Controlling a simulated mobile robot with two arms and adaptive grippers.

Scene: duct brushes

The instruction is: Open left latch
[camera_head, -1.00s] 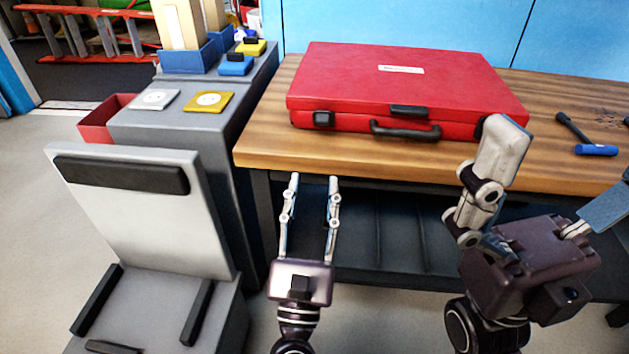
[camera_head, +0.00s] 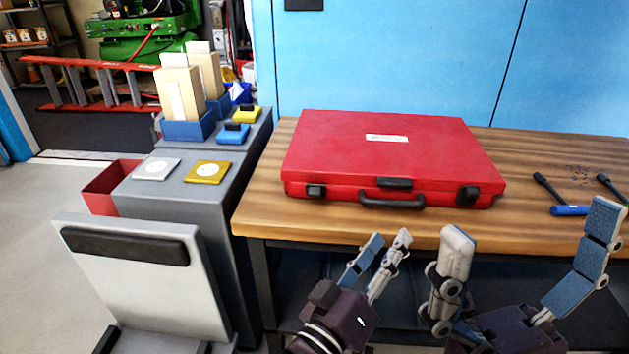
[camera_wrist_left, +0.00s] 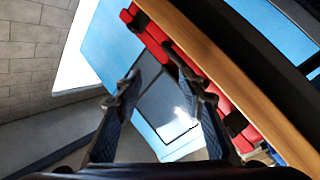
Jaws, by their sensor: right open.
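A closed red case (camera_head: 390,145) lies flat on the wooden table (camera_head: 258,205). On its front are a black left latch (camera_head: 315,191), a black handle (camera_head: 392,202), a black middle catch (camera_head: 395,183) and a black right latch (camera_head: 467,195). My left gripper (camera_head: 387,239) is open and empty at the table's front edge, apart from the case and to the right of the left latch. The left wrist view shows its two fingers apart, with part of the red case (camera_wrist_left: 215,92) beyond. My right gripper (camera_head: 530,225) is open and empty, to the right.
Blue-headed tools (camera_head: 570,210) lie on the table to the right of the case. A grey cabinet (camera_head: 195,200) with small coloured items stands to the left of the table. A light grey panel with a black pad (camera_head: 125,245) stands in front of it. The table's left end is clear.

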